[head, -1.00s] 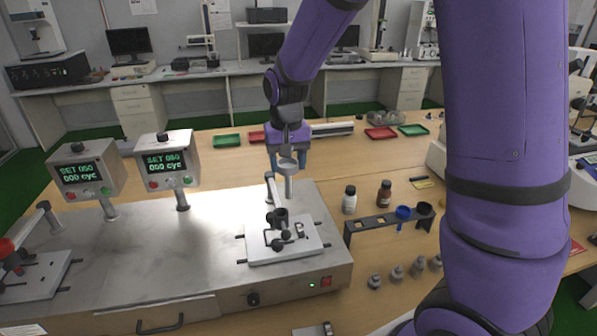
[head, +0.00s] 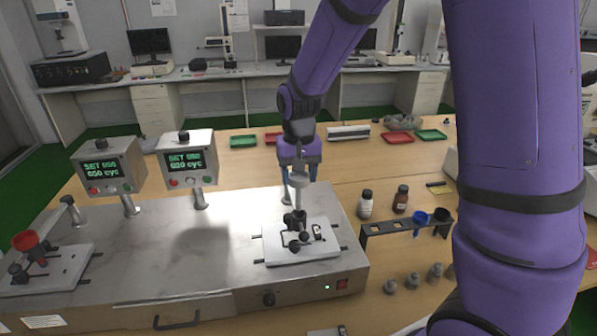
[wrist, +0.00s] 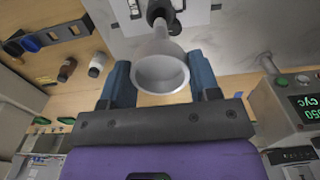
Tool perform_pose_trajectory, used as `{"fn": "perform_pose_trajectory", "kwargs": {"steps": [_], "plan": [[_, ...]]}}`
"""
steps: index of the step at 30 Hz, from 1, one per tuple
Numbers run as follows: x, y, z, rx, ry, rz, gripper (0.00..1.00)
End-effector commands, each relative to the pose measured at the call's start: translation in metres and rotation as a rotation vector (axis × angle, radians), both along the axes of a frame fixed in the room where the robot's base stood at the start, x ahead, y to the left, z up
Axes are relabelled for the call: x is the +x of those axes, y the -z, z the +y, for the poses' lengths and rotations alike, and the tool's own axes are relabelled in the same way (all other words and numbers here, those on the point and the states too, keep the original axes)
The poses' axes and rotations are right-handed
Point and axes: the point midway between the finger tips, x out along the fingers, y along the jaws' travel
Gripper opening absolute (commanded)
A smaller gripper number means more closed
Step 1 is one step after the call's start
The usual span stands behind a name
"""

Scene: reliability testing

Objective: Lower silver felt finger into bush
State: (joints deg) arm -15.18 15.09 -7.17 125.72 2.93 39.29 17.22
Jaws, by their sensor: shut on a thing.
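My gripper (head: 299,176) is shut on the silver felt finger (head: 299,190), a pale grey piece with a wide cup-like top and a narrower stem. It hangs upright above the right-hand plate of the machine. The black bush (head: 294,219) stands on the white plate (head: 275,244) there. The stem's lower end meets the top of the bush in the head view; I cannot tell how far inside it is. In the wrist view the finger's open cup (wrist: 161,74) sits between the blue jaws, with the dark bush (wrist: 160,12) beyond its stem.
A left station holds a red-topped finger (head: 26,240). To the right are two bottles (head: 366,204), a black rack (head: 378,228) with a blue cup (head: 420,217), and several grey weights (head: 412,281).

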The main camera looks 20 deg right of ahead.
Motion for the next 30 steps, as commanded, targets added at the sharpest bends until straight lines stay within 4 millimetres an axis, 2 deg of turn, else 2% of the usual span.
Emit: {"fn": "perform_pose_trajectory", "kwargs": {"steps": [17,30], "plan": [[0.000,0.000,0.000,0.000,0.000,0.000,0.31],[0.000,0.014,0.000,0.000,0.001,0.001,0.31]]}}
